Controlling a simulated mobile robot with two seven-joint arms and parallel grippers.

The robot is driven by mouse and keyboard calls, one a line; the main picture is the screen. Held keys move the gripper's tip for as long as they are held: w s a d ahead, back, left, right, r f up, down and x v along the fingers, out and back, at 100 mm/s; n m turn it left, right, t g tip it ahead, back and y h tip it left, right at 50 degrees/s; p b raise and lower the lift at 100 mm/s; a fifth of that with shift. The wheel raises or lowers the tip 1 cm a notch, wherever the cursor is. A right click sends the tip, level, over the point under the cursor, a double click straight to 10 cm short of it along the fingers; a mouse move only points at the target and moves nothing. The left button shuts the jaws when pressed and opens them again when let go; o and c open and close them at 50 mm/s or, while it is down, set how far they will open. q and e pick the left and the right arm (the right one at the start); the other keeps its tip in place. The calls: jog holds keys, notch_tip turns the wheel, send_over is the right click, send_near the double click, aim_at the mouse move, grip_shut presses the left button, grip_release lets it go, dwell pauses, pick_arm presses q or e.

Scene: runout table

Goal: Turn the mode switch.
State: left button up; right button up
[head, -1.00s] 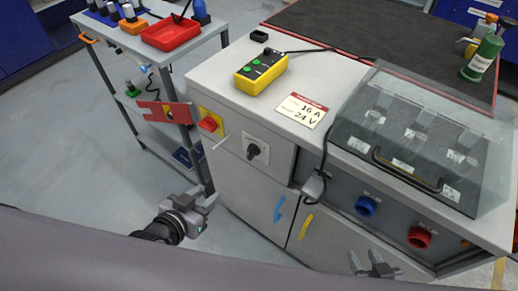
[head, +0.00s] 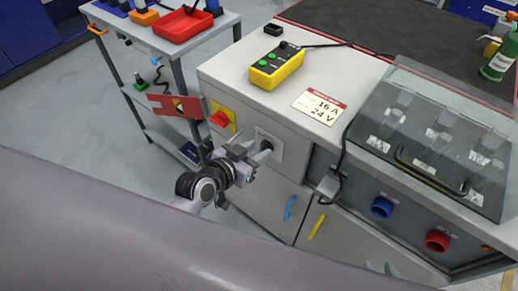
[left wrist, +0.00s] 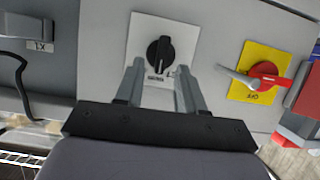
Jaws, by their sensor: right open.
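The mode switch (head: 267,147) is a black rotary knob on a pale square plate on the cabinet front. In the left wrist view the knob (left wrist: 160,55) points roughly upright, with a small label under it that I cannot read well. My left gripper (head: 262,157) is just in front of the plate. In the left wrist view its two fingers (left wrist: 160,72) are apart, one to each side below the knob, with nothing between them; contact is not visible.
A yellow button box (head: 276,68) and a clear-covered unit (head: 432,125) are on top. Blue (head: 381,207) and red (head: 437,240) sockets are right.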

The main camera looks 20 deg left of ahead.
pick_arm(q)
jog(key=shift+x, duration=0.8)
jog(key=shift+c, duration=0.3)
grip_shut()
